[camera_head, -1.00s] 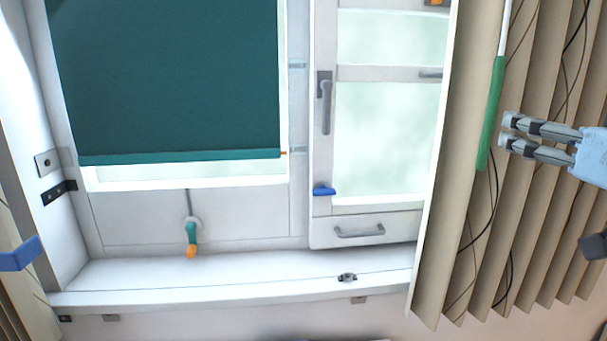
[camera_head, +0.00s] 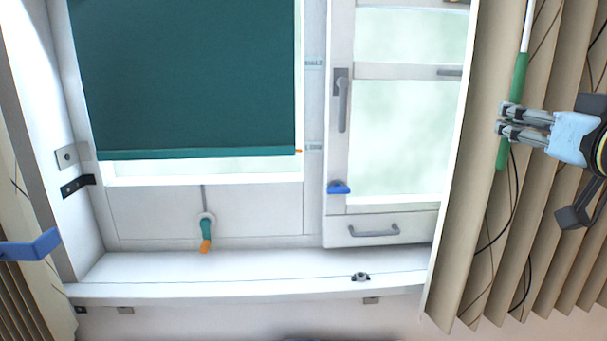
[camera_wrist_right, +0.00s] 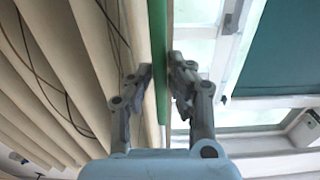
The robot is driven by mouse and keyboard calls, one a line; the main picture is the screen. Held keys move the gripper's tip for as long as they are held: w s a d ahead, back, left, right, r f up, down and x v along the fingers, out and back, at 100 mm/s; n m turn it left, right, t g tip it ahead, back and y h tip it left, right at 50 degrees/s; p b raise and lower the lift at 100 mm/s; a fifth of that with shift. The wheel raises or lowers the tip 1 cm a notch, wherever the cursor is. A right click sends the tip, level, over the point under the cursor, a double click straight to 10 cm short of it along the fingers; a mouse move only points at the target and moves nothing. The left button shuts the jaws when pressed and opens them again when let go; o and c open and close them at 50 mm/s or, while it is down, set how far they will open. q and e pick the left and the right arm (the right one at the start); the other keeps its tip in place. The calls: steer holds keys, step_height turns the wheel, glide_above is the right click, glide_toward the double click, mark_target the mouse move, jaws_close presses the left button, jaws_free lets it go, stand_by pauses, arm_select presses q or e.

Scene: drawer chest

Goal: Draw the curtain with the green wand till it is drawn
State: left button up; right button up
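The green wand (camera_head: 518,80) hangs upright in front of the beige pleated curtain (camera_head: 480,90) at the right of the head view. My right gripper (camera_head: 501,117) is at the wand's lower part, its two fingers crossing in front of it. The fingers look open. In the right wrist view, the wand (camera_wrist_right: 160,50) runs between the fingertips of my right gripper (camera_wrist_right: 161,72), with little room on either side. Contact cannot be made out.
A dark green roller blind (camera_head: 190,80) covers the left window. The right window casement (camera_head: 405,130) has a grey handle and a blue knob. A crank with an orange end (camera_head: 206,235) hangs above the white sill (camera_head: 240,280). Dark cords hang before the curtain.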

jaws_close()
steer(key=shift+a, duration=0.15)
steer(key=shift+s+a+p, duration=0.15)
steer(key=shift+a+p, duration=0.2)
steer(key=shift+a, duration=1.5)
steer(key=shift+a+f, duration=0.1)
steer(key=shift+s+a+p, duration=0.15)
steer(key=shift+a+p, duration=0.2)
steer(key=shift+a, duration=1.65)
